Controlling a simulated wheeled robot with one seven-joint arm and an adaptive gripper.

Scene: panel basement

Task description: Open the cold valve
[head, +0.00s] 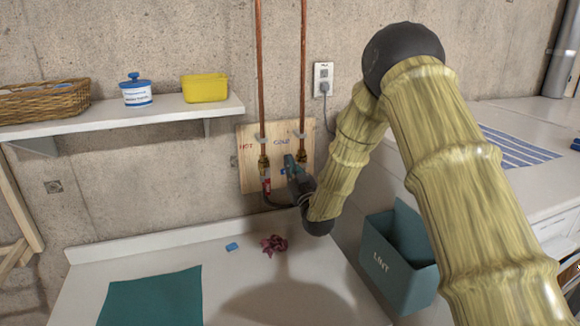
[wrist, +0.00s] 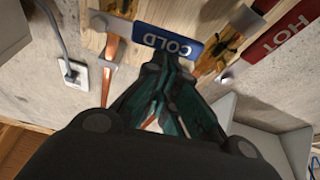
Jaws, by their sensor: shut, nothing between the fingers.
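A wooden panel (head: 248,180) on the wall carries two copper pipes with brass valves, marked HOT and COLD. The cold valve (head: 301,160) is on the right, partly hidden by my gripper (head: 292,165). Its blue handle (wrist: 168,42), lettered COLD, lies across the direction of the pipe. In the wrist view the scene looks upside down, and my gripper (wrist: 166,70) is shut and empty, its fingertips close to the blue handle's edge. I cannot tell whether they touch it. The hot valve's red handle (wrist: 282,35) is to the right there, and in the head view it hangs downward (head: 267,185).
A counter (head: 180,245) below holds a teal cloth (head: 155,297), a blue block (head: 232,246) and a crumpled maroon cloth (head: 273,244). A LINT bin (head: 388,262) stands right. A shelf (head: 120,118) is at left, an outlet (head: 323,78) right of the pipes.

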